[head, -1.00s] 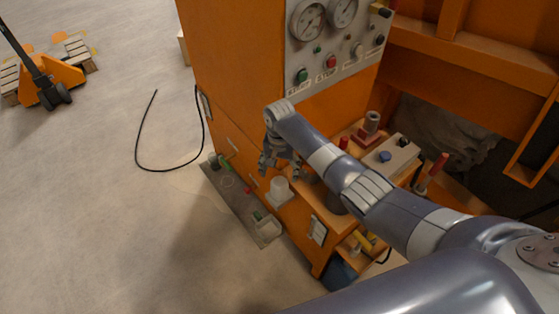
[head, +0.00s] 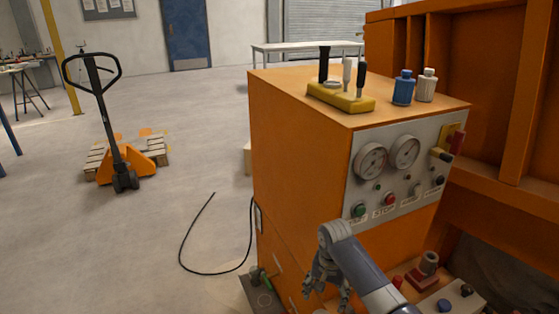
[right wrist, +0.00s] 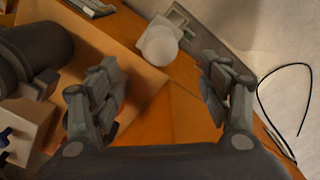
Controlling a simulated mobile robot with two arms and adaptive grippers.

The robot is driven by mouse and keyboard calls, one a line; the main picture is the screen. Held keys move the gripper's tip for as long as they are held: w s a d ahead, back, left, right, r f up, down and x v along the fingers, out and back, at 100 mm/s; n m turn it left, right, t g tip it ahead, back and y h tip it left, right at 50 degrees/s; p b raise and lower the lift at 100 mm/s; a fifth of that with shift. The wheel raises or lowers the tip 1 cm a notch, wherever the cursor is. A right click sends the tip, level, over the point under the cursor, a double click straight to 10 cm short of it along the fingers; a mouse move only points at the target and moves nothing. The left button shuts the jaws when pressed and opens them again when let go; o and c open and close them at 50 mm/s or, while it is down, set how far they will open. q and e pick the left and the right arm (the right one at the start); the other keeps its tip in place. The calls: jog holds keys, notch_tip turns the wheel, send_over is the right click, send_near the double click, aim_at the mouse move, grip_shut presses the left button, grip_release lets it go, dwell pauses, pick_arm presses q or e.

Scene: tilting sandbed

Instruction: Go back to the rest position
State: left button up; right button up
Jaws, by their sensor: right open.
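My right gripper (head: 328,283) shows at the bottom of the head view, in front of the orange cabinet's lower front, below the gauge panel. In the right wrist view my right gripper (right wrist: 165,95) has its two fingers spread wide apart with nothing between them. Beyond the fingers lie an orange surface and a whitish round part (right wrist: 159,45), which looks apart from them. My left gripper is not in view.
The orange cabinet (head: 300,150) carries a gauge panel (head: 400,170), a yellow tool holder (head: 341,97), a blue bottle (head: 403,88) and a white bottle (head: 426,85). A black cable (head: 215,272) lies on the floor. A pallet jack (head: 122,165) stands left. Floor between is clear.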

jog(key=s+a+f+n+t+y, duration=0.1)
jog(key=s+a+f+n, duration=0.15)
jog(key=s, duration=0.55)
jog(key=s+a+f+n, duration=0.1)
jog(key=s+f+n, duration=0.15)
jog(key=s, duration=0.55)
jog(key=s+d+r+n+t, duration=0.1)
jog(key=s+d+r, duration=0.25)
jog(key=s, duration=0.45)
jog(key=s+d+r+n+t, duration=0.2)
jog(key=s+d+r, duration=0.15)
jog(key=s, duration=0.45)
notch_tip(320, 180, down, 26)
jog(key=s+g, duration=0.2)
jog(key=s+d+f+g+h, duration=0.1)
jog(key=s+d+f, duration=0.1)
jog(key=s+f, duration=1.3)
jog(key=shift+s+d+f, duration=0.25)
jog(key=shift+s+f, duration=0.05)
jog(key=shift+s, duration=0.6)
